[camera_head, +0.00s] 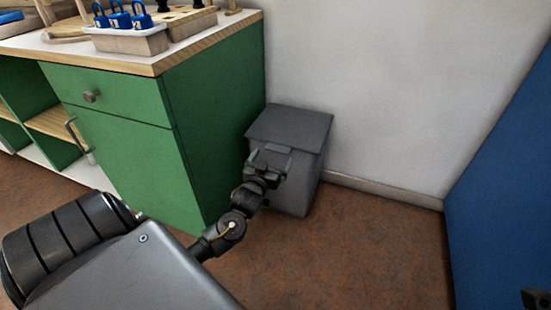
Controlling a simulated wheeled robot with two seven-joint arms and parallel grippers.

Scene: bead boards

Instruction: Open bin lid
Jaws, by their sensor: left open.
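A grey bin (301,192) stands on the floor against the white wall, right of the green cabinet. Its flat grey lid (291,125) lies closed on top. My left gripper (271,157) is open at the lid's front edge, in front of the bin's upper face. It hides part of that edge, and I cannot tell whether it touches the lid. No object shows between its fingers. My right gripper is not clearly shown; only a small dark part shows at the bottom right corner.
The green cabinet (200,130) with a wooden top stands close on the bin's left. A tray with blue padlocks (120,18) sits on it. A blue panel (505,190) stands at the right. Brown floor (370,240) is clear between.

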